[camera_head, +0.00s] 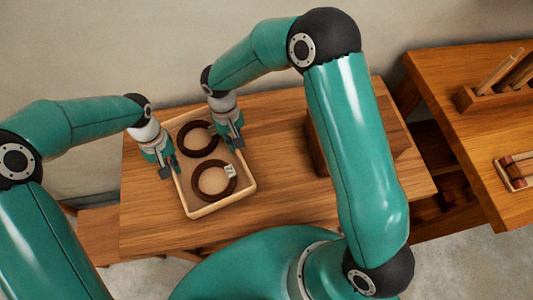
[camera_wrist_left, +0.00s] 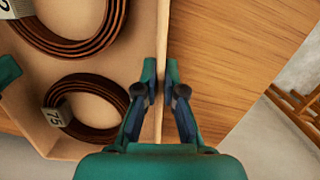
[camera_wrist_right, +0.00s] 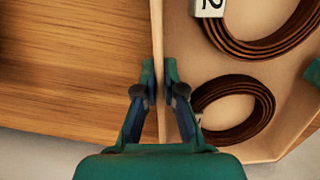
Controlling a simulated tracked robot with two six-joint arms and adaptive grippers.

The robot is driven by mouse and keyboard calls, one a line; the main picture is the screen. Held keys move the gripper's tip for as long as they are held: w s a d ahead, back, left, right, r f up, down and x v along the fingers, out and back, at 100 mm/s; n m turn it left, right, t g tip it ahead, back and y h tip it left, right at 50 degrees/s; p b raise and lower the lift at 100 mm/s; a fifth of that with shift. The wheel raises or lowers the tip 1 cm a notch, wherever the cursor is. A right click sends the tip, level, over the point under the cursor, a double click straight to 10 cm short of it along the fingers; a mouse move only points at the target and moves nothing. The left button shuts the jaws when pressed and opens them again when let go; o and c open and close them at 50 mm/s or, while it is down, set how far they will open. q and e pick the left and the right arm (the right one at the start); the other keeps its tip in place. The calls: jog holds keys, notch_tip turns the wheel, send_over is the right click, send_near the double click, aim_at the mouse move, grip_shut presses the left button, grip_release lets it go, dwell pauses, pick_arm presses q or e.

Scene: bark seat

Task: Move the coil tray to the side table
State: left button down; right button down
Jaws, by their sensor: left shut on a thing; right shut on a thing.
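The coil tray (camera_head: 225,205) is a pale, shallow wooden box at the left of the wooden table. It holds two dark brown coils, a far one (camera_head: 187,148) and a near one (camera_head: 200,187), each with a pale number tag. My left gripper (camera_head: 169,170) is shut on the tray's left wall, which shows between its fingers in the left wrist view (camera_wrist_left: 161,95). My right gripper (camera_head: 235,143) is shut on the right wall, seen in the right wrist view (camera_wrist_right: 159,95). I cannot tell whether the tray touches the table.
The wooden table (camera_head: 285,210) is bare around the tray. A brown wooden block (camera_head: 318,145) stands right of it, partly hidden by my right arm. Another table (camera_head: 455,90) at the right bears a peg rack (camera_head: 490,93) and a small frame (camera_head: 515,172). A lower wooden surface (camera_head: 97,230) shows at the left.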

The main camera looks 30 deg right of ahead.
pick_arm(q)
jog(key=shift+f, duration=0.5)
pick_arm(e)
jog(key=shift+f, duration=0.5)
pick_arm(q)
jog(key=c, duration=1.6)
grip_release()
jog(key=shift+r, duration=0.2)
pick_arm(e)
jog(key=c, duration=1.6)
grip_release()
jog(key=shift+r, duration=0.2)
pick_arm(q)
jog(key=o, duration=0.3)
pick_arm(e)
jog(key=o, duration=0.3)
pick_arm(q)
jog(key=shift+r, duration=0.1)
